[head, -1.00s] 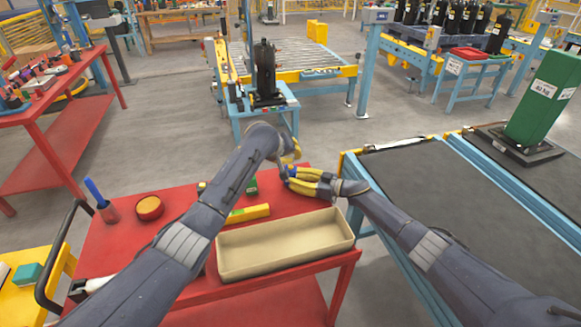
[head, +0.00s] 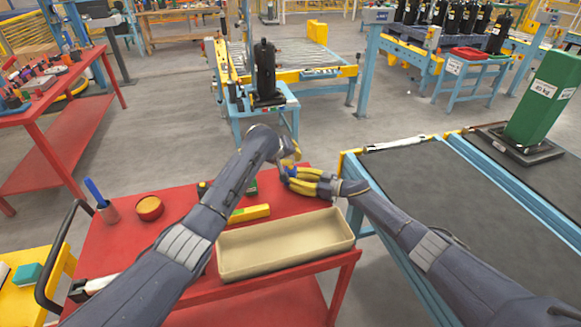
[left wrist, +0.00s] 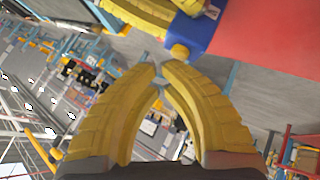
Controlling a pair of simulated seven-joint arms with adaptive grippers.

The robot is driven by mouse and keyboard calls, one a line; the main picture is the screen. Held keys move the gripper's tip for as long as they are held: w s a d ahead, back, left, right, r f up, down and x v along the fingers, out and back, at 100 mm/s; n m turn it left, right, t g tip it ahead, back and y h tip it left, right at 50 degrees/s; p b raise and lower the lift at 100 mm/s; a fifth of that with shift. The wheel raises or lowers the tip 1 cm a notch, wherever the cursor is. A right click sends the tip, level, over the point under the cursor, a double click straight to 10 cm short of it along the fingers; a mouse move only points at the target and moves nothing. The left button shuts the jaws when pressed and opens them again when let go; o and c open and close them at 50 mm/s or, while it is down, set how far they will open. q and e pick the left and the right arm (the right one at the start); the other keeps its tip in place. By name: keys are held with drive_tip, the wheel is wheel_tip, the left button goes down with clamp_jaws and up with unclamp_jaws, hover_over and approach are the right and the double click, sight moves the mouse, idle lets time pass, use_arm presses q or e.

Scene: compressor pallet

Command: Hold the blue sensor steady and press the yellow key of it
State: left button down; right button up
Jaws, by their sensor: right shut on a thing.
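The blue sensor (left wrist: 196,34) is held between the yellow fingers of my right gripper (head: 290,177). In the head view, only a small blue part of the sensor (head: 291,169) shows at those fingertips. Its yellow key (left wrist: 180,52) sticks out of the blue body in the left wrist view, facing my left gripper (left wrist: 161,70). The left gripper's fingertips are almost together, with nothing seen between them. They are close to the key but look slightly apart from it. In the head view, the left gripper (head: 291,156) is just above the right one and partly hidden by its own wrist.
Both grippers are above the far right part of a red cart (head: 115,255). A beige tray (head: 285,269) stands at its front, with a yellow bar (head: 249,213) and a green item (head: 251,187) behind it. A conveyor (head: 450,205) lies to the right.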

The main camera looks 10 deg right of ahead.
use_arm(q)
drive_tip(key=shift+f, duration=0.5)
idle(2.2)
drive_tip(key=shift+r, duration=0.9)
drive_tip(key=shift+r, duration=0.1)
drive_tip(key=shift+r, duration=2.45)
use_arm(e)
drive_tip(key=o, duration=0.9)
